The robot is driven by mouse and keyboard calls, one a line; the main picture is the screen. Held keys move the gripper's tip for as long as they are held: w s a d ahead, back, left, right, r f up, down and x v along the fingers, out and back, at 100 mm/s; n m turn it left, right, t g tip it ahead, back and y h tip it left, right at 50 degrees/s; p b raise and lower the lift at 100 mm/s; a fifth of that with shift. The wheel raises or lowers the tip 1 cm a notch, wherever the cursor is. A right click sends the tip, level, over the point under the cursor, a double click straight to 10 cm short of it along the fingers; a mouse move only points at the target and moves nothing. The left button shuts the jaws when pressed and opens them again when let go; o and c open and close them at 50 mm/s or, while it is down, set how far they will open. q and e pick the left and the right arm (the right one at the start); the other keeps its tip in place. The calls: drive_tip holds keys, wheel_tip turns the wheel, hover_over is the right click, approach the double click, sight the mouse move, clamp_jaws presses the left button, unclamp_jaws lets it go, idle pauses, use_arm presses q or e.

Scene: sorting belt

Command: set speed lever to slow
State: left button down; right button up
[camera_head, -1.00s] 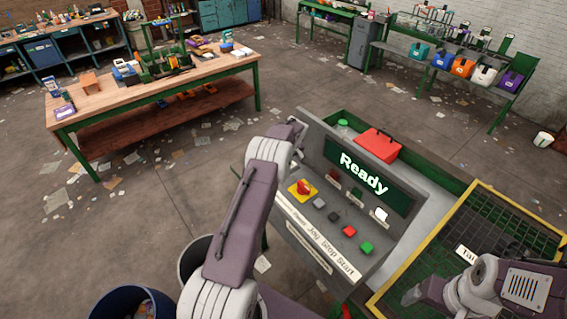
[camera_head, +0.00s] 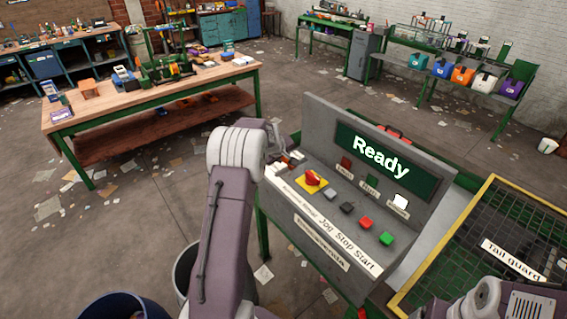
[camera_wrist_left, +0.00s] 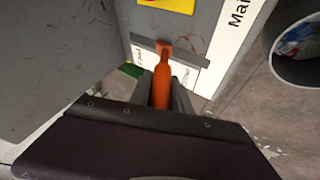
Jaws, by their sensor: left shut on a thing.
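The orange speed lever (camera_wrist_left: 162,82) stands out of a dark slot plate on the console in the left wrist view. My left gripper's two fingers (camera_wrist_left: 160,92) are shut on it, one on each side. In the head view my left gripper (camera_head: 284,163) is at the left end of the grey console (camera_head: 320,215), and hides most of the lever there. The slot's markings are partly covered, so I cannot read the lever's setting. My right arm (camera_head: 495,300) is at the lower right; its fingers do not show clearly.
A red knob on a yellow plate (camera_head: 313,179) sits close to my left gripper. Grey, black, red and green buttons (camera_head: 386,238) follow to the right. The console screen (camera_head: 385,165) reads "Ready". Bins stand on the floor below left; a yellow-edged guard (camera_head: 440,245) is at right.

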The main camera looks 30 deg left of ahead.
idle(0.3)
use_arm(q)
drive_tip(key=c, duration=1.2)
unclamp_jaws()
drive_tip(key=shift+a, duration=0.1)
drive_tip(key=shift+w+a+f, duration=0.1)
drive_tip(key=shift+f, duration=0.05)
drive_tip(key=b+v, duration=0.1)
drive_tip(key=v, duration=0.8)
drive_tip(key=shift+b, duration=0.3)
